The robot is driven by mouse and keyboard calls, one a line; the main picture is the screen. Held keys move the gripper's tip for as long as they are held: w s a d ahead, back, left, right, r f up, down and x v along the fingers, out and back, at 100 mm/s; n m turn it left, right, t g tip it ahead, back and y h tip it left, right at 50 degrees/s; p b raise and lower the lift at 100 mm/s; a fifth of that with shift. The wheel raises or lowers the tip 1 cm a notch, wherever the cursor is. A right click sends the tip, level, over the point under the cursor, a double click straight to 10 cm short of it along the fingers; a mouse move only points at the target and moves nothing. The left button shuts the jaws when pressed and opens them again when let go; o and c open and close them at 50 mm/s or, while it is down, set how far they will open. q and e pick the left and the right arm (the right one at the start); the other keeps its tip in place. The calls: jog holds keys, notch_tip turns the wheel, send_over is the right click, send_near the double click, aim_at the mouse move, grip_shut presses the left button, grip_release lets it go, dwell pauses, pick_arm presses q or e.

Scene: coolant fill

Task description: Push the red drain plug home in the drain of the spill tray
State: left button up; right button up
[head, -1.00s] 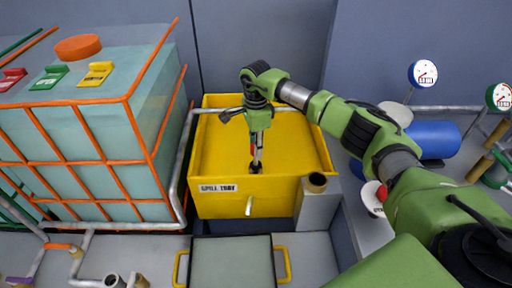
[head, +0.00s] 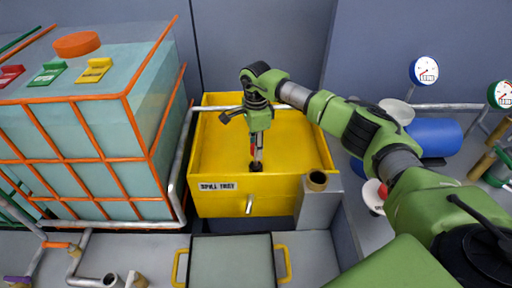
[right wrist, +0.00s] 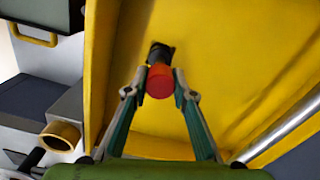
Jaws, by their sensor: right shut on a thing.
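The yellow spill tray (head: 212,160) stands in the middle of the head view, with a label on its front wall. My right gripper (head: 257,160) reaches down into it near the front wall. In the right wrist view my right gripper (right wrist: 160,88) is shut on the red drain plug (right wrist: 160,82). In the head view only a little red of the plug shows between the fingers. My left gripper is not in view.
A caged teal tank (head: 80,140) stands left of the tray. A pipe runs across the tray's back. A grey block with a round brass opening (head: 317,180) stands at its front right corner. A grey panel with yellow handles (head: 232,262) lies in front. A blue cylinder (head: 434,138) is at right.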

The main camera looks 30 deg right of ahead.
jog(key=shift+f+b, duration=0.7)
jog(key=shift+f, duration=0.2)
jog(key=o, duration=1)
jog(key=shift+r, duration=0.3)
notch_tip(320, 180, up, 12)
jog(key=shift+f, duration=0.25)
